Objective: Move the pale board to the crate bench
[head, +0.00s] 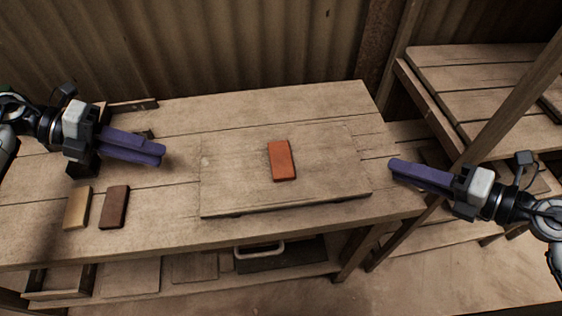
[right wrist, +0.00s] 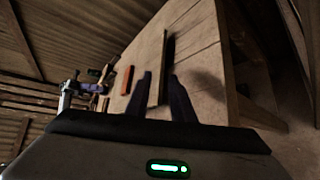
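The pale board (head: 230,180) lies flat on the wooden workbench (head: 180,225) in the head view, its front edge slightly raised over a dark gap. An orange-red tile (head: 281,160) lies on top of it near the middle. My right gripper (head: 392,167) is just beyond the board's right edge, apart from it. In the right wrist view its fingers (right wrist: 162,85) are spread, empty, with the board's edge ahead between them. My left gripper (head: 163,155) is left of the board and apart from it; its fingers lie close together from this angle. The slatted bench at right (head: 475,85) looks like the crate bench.
A tan tile (head: 78,208) and a dark brown tile (head: 115,207) lie at the workbench's front left. A slanted post (head: 510,90) crosses in front of the slatted bench. A gap separates the benches. A lower shelf holds a handled box (head: 280,257).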

